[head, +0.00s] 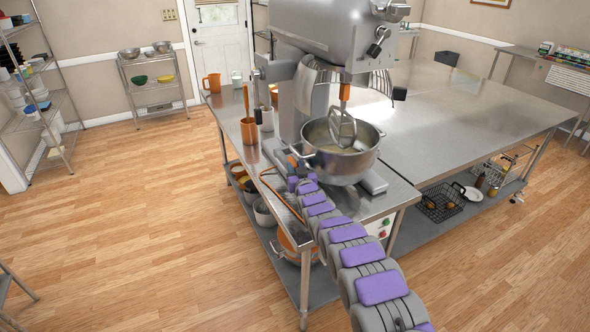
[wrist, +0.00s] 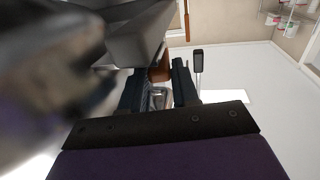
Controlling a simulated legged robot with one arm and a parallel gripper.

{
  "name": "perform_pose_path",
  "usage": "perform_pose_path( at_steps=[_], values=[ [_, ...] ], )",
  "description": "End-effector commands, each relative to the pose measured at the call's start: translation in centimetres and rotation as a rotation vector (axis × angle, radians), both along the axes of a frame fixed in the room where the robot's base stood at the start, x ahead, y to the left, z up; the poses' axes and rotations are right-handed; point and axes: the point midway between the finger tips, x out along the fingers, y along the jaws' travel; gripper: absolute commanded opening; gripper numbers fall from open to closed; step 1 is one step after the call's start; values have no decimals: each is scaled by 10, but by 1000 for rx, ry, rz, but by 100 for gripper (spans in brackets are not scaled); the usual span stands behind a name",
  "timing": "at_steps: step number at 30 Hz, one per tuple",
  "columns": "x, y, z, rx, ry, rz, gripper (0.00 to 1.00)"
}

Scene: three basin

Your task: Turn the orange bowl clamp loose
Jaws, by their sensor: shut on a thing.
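The steel mixer bowl (head: 345,168) sits under the big mixer, with a wire beater (head: 342,128) hanging in it. My gripper (head: 296,165) is at the left side of the bowl, low on the mixer. In the wrist view my gripper's two dark fingers (wrist: 158,84) are closed around the orange bowl clamp (wrist: 159,73), which shows as a small orange-brown piece between them. In the head view only a speck of orange shows at the gripper, and the rest of the clamp is hidden. The clamp's exact angle cannot be told.
The mixer (head: 330,30) stands on a steel table (head: 480,110) whose right side is largely clear. An orange container (head: 249,130) with a utensil stands left of the mixer. My arm runs over the table's front edge. Bowls sit on the shelf below.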

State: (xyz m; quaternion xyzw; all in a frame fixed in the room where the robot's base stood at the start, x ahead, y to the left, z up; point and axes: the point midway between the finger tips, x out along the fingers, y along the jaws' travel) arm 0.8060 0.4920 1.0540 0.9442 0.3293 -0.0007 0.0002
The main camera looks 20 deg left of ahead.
Motion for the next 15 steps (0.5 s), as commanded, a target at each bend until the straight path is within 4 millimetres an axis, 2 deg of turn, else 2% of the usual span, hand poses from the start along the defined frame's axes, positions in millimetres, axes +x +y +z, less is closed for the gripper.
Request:
perform_pose_path(
  at_steps=[15],
  values=[
    [-5,7,1,2,-4,-56,0]
  ],
)
